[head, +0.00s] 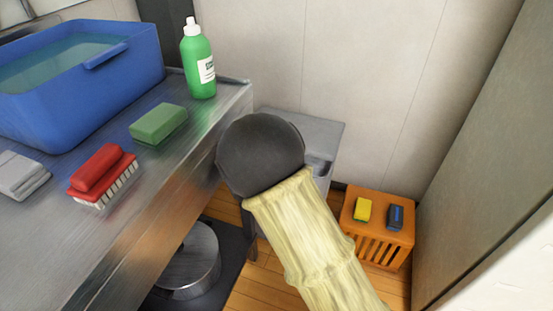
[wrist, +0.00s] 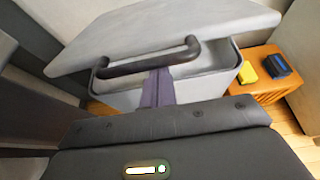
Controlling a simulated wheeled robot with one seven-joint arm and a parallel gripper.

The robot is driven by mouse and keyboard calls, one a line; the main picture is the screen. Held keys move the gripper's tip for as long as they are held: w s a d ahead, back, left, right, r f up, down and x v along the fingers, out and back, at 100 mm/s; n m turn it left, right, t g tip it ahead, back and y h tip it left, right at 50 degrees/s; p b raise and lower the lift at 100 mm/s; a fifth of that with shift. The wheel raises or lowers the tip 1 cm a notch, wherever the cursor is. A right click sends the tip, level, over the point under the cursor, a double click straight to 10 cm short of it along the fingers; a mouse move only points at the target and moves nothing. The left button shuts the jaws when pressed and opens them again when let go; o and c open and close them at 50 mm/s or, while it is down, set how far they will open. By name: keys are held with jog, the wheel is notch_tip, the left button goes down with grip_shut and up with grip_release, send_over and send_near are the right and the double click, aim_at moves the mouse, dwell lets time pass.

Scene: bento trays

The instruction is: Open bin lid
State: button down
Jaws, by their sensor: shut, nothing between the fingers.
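The bin is a grey box; in the head view its top (head: 318,130) shows behind my arm, partly hidden. In the wrist view its flat grey lid (wrist: 170,28) lies across the top of the picture, with a dark bar handle (wrist: 125,68) along its near edge. The pale bin body (wrist: 200,88) shows below the handle. The lid looks tilted against the body's rim, but I cannot tell how far it is open. My gripper (wrist: 158,74) is shut and empty, its tips just under the handle; I cannot tell whether they touch it. The head view hides the fingers.
An orange slatted stool (head: 380,215) with a yellow sponge (head: 363,209) and a blue-black sponge (head: 395,217) stands right of the bin. A metal counter (head: 190,130) at left holds a blue basin (head: 60,110), a green bottle (head: 199,65) and a red brush (head: 100,175). Walls enclose the corner.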

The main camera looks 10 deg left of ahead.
jog(key=shift+f, duration=0.1)
notch_tip(320, 180, down, 4)
jog(key=b, duration=0.4)
jog(key=p+v, duration=0.4)
jog(key=v, duration=0.6)
jog(key=shift+s, duration=0.25)
jog(key=shift+w+d, duration=0.1)
jog(key=shift+d, duration=0.05)
